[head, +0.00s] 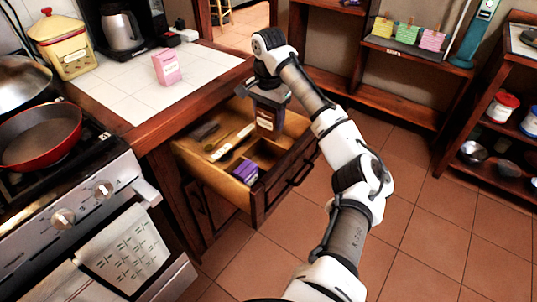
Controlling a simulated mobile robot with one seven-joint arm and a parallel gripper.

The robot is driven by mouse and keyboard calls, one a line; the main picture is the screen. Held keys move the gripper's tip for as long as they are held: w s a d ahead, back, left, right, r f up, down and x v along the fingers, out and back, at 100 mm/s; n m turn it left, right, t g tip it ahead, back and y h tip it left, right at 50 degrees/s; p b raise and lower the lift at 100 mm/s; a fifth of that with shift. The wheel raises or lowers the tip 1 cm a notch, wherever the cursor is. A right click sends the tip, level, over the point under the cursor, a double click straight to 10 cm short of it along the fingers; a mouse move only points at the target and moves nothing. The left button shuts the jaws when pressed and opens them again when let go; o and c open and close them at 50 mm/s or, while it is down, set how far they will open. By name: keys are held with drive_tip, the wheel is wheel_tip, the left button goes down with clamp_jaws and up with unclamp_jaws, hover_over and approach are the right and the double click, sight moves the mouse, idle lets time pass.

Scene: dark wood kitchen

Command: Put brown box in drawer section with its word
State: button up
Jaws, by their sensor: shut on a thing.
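My gripper (270,97) is shut on the brown box (267,120). The box hangs upright below the fingers, with a small pale label too small to read. It is over the right back part of the open drawer (217,185); I cannot tell whether it touches the drawer floor. The drawer is split into sections by wooden dividers. A purple box (245,172) lies in the front section, and dark and wooden utensils (222,147) lie in the left and middle ones. Section words are not readable.
A pink box (166,68) stands on the tiled counter (120,95) above the drawer. The stove with a red pan (40,135) is at the left. A shelf (405,85) stands at the back and another (500,130) at the right. Floor right of the drawer is clear.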

wheel_tip(320, 180, down, 14)
drive_tip(key=shift+f+p, duration=0.1)
drive_tip(key=shift+p, duration=0.45)
drive_tip(key=o, duration=1)
drive_tip(key=shift+f, duration=0.1)
drive_tip(key=shift+o, duration=0.2)
wheel_tip(320, 180, up, 12)
drive_tip(key=shift+r+b, duration=0.1)
drive_tip(key=shift+b, duration=0.5)
